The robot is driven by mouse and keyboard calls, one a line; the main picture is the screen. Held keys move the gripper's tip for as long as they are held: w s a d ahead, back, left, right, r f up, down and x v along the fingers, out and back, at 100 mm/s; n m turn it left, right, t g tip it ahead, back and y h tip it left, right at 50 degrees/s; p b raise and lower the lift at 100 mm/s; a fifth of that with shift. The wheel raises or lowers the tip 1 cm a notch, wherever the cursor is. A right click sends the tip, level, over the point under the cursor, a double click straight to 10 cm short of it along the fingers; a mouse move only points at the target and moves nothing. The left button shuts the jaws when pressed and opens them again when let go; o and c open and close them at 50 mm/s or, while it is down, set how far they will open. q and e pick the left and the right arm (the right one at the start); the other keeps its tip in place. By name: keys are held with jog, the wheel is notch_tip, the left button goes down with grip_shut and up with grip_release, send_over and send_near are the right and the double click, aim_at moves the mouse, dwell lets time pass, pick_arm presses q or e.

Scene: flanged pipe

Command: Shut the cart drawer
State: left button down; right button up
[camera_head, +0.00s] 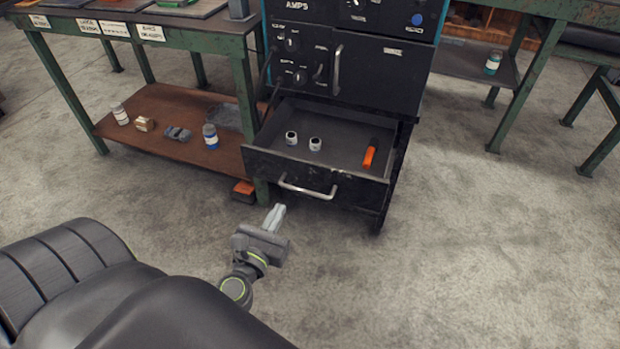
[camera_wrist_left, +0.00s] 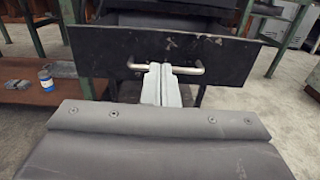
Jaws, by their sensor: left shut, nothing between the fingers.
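The cart drawer (camera_head: 318,177) is pulled out of the black cart (camera_head: 378,75), its front panel facing me. Inside it lie two small white-and-black jars (camera_head: 303,141) and an orange item (camera_head: 370,154). A metal bar handle (camera_head: 308,189) runs across its front. My left gripper (camera_head: 275,212) is shut and empty, just in front of and a little left of the handle in the head view. In the left wrist view its closed fingers (camera_wrist_left: 162,85) overlap the middle of the handle (camera_wrist_left: 193,74); I cannot tell whether they touch. My right gripper is not in view.
A green workbench (camera_head: 200,42) with a brown lower shelf (camera_head: 165,135) stands close at the left, holding several small items. An orange-and-black object (camera_head: 243,191) lies by its leg. Another green bench (camera_head: 540,70) stands right.

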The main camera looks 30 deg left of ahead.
pick_arm(q)
jog(key=p, duration=0.3)
send_near(303, 164)
jog(key=x, duration=0.5)
jog(key=shift+w, duration=0.15)
jog(key=shift+x, duration=0.8)
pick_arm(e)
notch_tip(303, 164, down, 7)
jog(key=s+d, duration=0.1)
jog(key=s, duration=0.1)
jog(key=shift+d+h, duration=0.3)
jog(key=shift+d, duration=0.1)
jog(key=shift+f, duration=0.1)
